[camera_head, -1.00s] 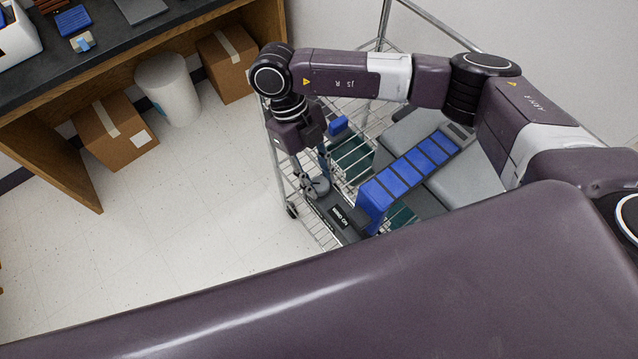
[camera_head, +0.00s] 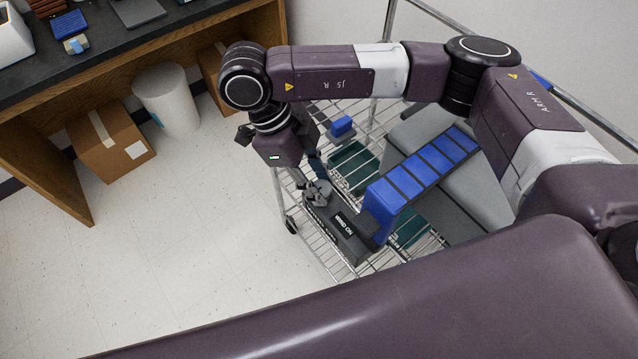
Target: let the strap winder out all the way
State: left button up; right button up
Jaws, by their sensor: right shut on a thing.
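The strap winder (camera_head: 340,228) is a dark box with a white-lettered label, on the wire cart. A grey crank or knob (camera_head: 318,194) stands on its far left end. A blue, segmented band (camera_head: 425,168) runs from beside the winder up and right over grey padded blocks; whether it is the strap I cannot tell. My right gripper (camera_head: 317,178) comes down from the upper left and is shut on the crank; its fingertips are small and partly hidden by the wrist. My left gripper is out of view.
The wire cart (camera_head: 318,247) also carries dark green trays (camera_head: 355,165) and a small blue block (camera_head: 342,126). A dark-topped wooden bench (camera_head: 110,50), a cardboard box (camera_head: 110,140) and a white bin (camera_head: 168,100) stand at left. The floor between is clear.

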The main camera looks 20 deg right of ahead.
jog(key=shift+w+r, duration=0.1)
jog(key=o, duration=1.1)
jog(key=shift+o, duration=0.2)
jog(key=v, duration=1.2)
